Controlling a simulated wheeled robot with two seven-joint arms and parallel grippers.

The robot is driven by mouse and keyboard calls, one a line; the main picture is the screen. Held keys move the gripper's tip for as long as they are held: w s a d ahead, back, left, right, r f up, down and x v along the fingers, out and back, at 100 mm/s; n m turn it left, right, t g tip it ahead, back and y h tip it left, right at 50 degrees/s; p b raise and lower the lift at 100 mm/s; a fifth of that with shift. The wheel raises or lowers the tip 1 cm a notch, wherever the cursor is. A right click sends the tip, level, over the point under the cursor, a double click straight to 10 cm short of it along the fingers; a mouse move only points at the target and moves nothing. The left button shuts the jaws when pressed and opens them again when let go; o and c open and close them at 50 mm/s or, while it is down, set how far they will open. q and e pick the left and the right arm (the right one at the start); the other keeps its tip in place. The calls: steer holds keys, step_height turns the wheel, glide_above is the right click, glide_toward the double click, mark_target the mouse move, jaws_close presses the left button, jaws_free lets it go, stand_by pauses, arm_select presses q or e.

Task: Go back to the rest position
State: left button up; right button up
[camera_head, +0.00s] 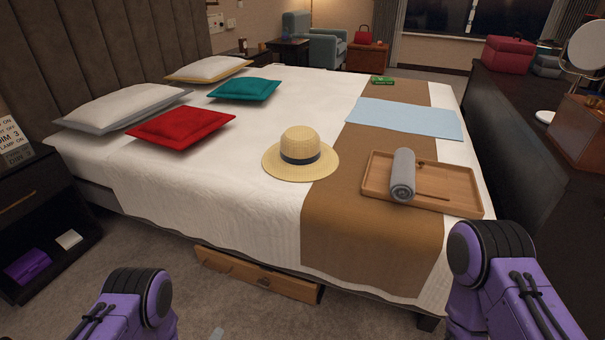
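My two purple arms show only in part at the bottom edge of the head view. The left arm comes in at the lower left and the right arm at the lower right, both with dark joint caps. Neither gripper can be made out, so I cannot see their fingers or anything in them. A small pale grey piece pokes up at the bottom edge between the arms; I cannot tell what it is. A bed (215,206) with a white cover stands in front of me.
On the bed are a straw hat (303,142), a wooden tray (452,180) with a rolled grey towel (403,174), a light blue cloth (405,118) and several pillows. A drawer (257,273) sits under the bed. A dark counter (530,150) is right. Carpet shows in front.

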arm_select(q)
steer(key=s+a+r+m+g+y+b, duration=0.1)
steer(key=s+a+r+m+g+y, duration=0.3)
steer(key=s, duration=0.7)
steer(key=s+a+f+m+g+y+b, duration=0.1)
steer(key=s+g, duration=0.5)
steer(key=s, duration=0.5)
step_height(320, 180, down, 16)
steer(key=s+r+g+b, duration=0.1)
steer(key=b, duration=1.5)
arm_select(e)
step_height(320, 180, down, 17)
steer(key=s, duration=0.1)
arm_select(q)
step_height(320, 180, up, 38)
steer(key=p, duration=3.9)
steer(key=shift+w+a+r+t+p, duration=0.15)
steer(key=shift+w+r+t+p, duration=0.1)
steer(key=shift+w+t+p, duration=0.15)
arm_select(e)
step_height(320, 180, up, 39)
steer(key=w, duration=0.1)
steer(key=shift+f, duration=0.2)
arm_select(q)
steer(key=shift+w, duration=0.1)
